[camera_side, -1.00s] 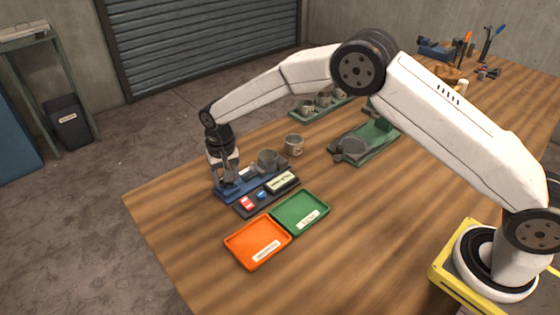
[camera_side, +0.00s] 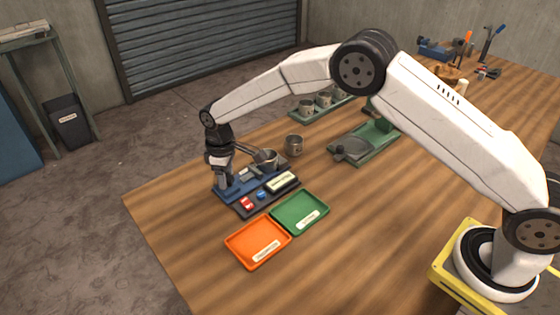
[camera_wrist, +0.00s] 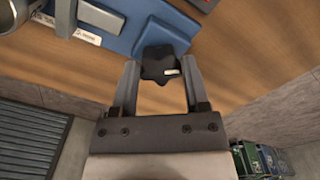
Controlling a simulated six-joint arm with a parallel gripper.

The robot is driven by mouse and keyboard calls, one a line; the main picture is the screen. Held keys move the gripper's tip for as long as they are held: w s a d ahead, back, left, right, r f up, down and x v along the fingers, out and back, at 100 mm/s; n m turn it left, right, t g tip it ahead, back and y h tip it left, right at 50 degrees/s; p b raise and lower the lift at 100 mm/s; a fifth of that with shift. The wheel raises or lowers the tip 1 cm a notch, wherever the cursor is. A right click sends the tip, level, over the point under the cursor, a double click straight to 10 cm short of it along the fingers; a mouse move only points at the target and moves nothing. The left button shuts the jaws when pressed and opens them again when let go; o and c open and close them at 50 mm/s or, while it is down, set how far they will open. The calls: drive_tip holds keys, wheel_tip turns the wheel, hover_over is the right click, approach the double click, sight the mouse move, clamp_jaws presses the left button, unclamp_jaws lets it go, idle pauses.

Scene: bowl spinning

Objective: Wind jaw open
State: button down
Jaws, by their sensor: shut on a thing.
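The blue fixture (camera_side: 230,193) stands near the table's left edge, with a grey metal block (camera_side: 247,174) on it. In the wrist view, its blue body (camera_wrist: 125,25) fills the top, and a black lobed knob (camera_wrist: 160,64) sits at its near end. My gripper (camera_wrist: 160,75) has one finger on each side of this knob and is shut on it. In the side view, my gripper (camera_side: 224,183) points down at the fixture's left end and hides the knob. A grey cup (camera_side: 267,159) is at the fixture's far right end.
A dark tray (camera_side: 268,196) with red, blue and pale items lies in front of the fixture. Orange (camera_side: 258,243) and green (camera_side: 300,212) trays lie nearer. Another cup (camera_side: 294,144) stands behind, and a green stand (camera_side: 365,142) is to the right.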

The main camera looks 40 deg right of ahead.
sight(227, 177)
drive_tip(key=n, duration=0.5)
drive_tip(key=shift+n, duration=0.3)
drive_tip(key=n, duration=0.4)
drive_tip(key=shift+n, duration=0.4)
drive_tip(key=shift+c, duration=0.4)
unclamp_jaws()
drive_tip(key=shift+r, duration=0.15)
drive_tip(key=shift+r, duration=3.8)
drive_tip(key=shift+d, duration=0.1)
